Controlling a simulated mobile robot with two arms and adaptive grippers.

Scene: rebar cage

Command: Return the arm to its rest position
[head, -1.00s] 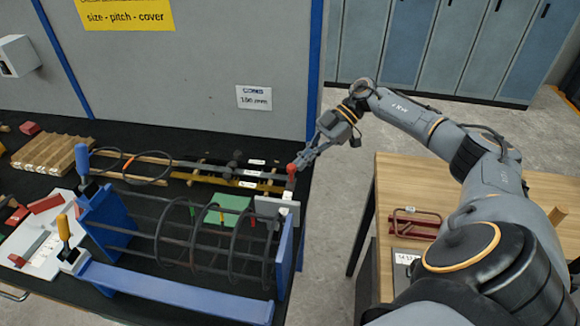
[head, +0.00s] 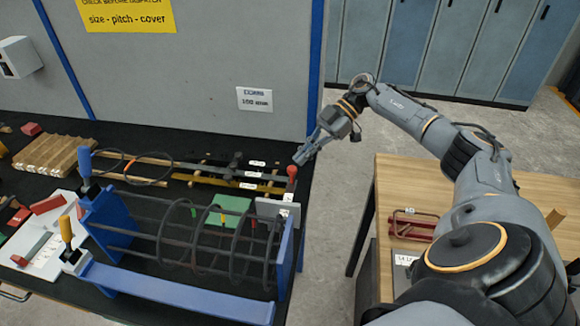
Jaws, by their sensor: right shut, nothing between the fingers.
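My right gripper (head: 304,155) is shut and empty at the end of my right arm, which comes in from the lower right. Its fingertips are just above a red-topped clamp handle (head: 291,172) at the right end of the rebar jig; whether they touch it is hard to tell. The rebar cage (head: 215,240) of dark bars and rings lies in the blue jig (head: 175,293), between two blue end plates. My left gripper is not in view.
The black workbench (head: 100,290) holds wooden blocks (head: 52,154), spare bars and a white tray (head: 45,245). A wooden table (head: 395,178) with red parts (head: 410,226) stands under my right arm. A grey wall panel (head: 200,60) rises behind the bench. Open floor lies between bench and table.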

